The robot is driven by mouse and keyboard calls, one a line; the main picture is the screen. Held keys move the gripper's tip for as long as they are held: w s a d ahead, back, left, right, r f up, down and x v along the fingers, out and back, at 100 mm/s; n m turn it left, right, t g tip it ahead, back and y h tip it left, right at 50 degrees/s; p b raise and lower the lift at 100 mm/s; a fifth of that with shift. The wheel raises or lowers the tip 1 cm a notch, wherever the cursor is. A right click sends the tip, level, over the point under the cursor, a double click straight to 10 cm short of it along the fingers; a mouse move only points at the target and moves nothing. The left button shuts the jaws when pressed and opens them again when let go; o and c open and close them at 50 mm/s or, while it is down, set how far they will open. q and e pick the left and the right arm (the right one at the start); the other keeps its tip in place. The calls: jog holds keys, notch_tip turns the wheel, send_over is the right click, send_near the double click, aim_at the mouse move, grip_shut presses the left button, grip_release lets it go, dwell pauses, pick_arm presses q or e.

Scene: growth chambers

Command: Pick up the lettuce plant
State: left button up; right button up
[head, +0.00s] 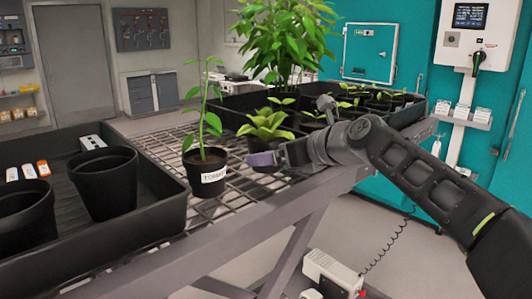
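The lettuce plant (266,124) is a low rosette of light green leaves in a small dark pot. It is on the wire-mesh bench, to the right of the tomato pot. My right gripper (268,157) comes in from the right at pot height. One finger with a purple pad shows in front of the lettuce pot and overlaps its lower part. The other finger is hidden, so I cannot tell whether the gripper touches or grips the pot. My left gripper is not in view.
A tall seedling in a black pot labelled TOMATO (208,171) stands close to the left of the lettuce. A black tray (150,238) with empty pots is at the left. A seedling tray (405,117) and a large leafy plant (285,38) are behind.

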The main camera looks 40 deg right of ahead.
jog(key=x, duration=0.4)
jog(key=shift+s, duration=0.1)
jog(key=shift+c, duration=0.3)
jog(key=c, duration=1.7)
jog(key=shift+r, duration=0.15)
jog(key=shift+r, duration=0.7)
notch_tip(320, 180, up, 2)
jog(key=shift+d+r+p, duration=0.1)
jog(key=shift+r+p, duration=0.05)
jog(key=shift+p, duration=0.15)
jog(key=s+b, duration=0.3)
jog(key=s, duration=1.5)
jog(key=shift+d+f, duration=0.2)
jog(key=shift+d, duration=0.15)
